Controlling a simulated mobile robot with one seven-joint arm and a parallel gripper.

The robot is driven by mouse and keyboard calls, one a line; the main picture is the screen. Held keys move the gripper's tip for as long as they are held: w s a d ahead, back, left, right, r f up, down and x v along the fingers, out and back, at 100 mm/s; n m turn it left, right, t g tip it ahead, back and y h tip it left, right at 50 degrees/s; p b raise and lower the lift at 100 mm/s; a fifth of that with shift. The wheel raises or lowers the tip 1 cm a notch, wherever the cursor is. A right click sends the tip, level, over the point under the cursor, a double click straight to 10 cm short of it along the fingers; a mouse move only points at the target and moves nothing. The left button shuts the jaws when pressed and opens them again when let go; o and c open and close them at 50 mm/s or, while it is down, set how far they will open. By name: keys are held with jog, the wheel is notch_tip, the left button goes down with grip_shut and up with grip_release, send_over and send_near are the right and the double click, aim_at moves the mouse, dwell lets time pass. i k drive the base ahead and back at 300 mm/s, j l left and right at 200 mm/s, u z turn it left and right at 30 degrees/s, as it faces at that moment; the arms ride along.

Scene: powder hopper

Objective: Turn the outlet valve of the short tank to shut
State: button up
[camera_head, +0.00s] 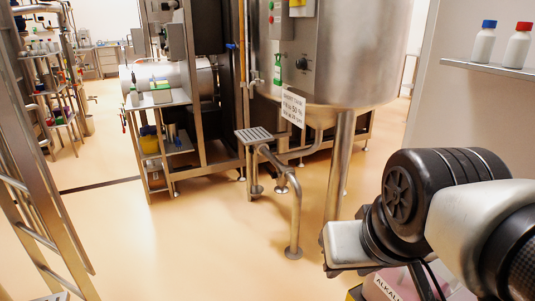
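A large steel tank (350,60) stands on legs at the upper middle, its top cut off by the frame. A lower, horizontal steel cylinder (195,76) lies further back to the left. A green part (277,70) sits on the pipework at the large tank's left side. A black knob (302,63) is on its front. I cannot make out a clear outlet valve or whether one is open or shut. My arm shows at the lower right, but its gripper fingers are not in view.
A bent steel pipe (296,215) stands on the floor below the tank, beside a small grated step (254,135). A laden trolley (158,98) is left of it. A steel ladder (40,190) rises at the far left. A bottle shelf (490,68) is upper right. The floor (170,245) at lower left is clear.

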aim_at(273, 176)
jog(key=i+j, duration=0.25)
jog(key=i, duration=0.35)
jog(key=i+j+z, duration=0.15)
jog(key=i, duration=0.4)
jog(key=i+j, duration=0.45)
jog(key=i, duration=0.15)
jog(key=i+j+z, duration=0.15)
jog(key=i+j, duration=0.15)
jog(key=i, duration=0.25)
jog(key=j+z, duration=0.45)
jog(key=j, duration=0.3)
jog(key=z, duration=0.3)
jog(key=u, duration=0.3)
jog(key=z, duration=0.3)
jog(key=i+j+u, duration=0.25)
jog(key=j+u, duration=0.1)
jog(key=u, duration=0.2)
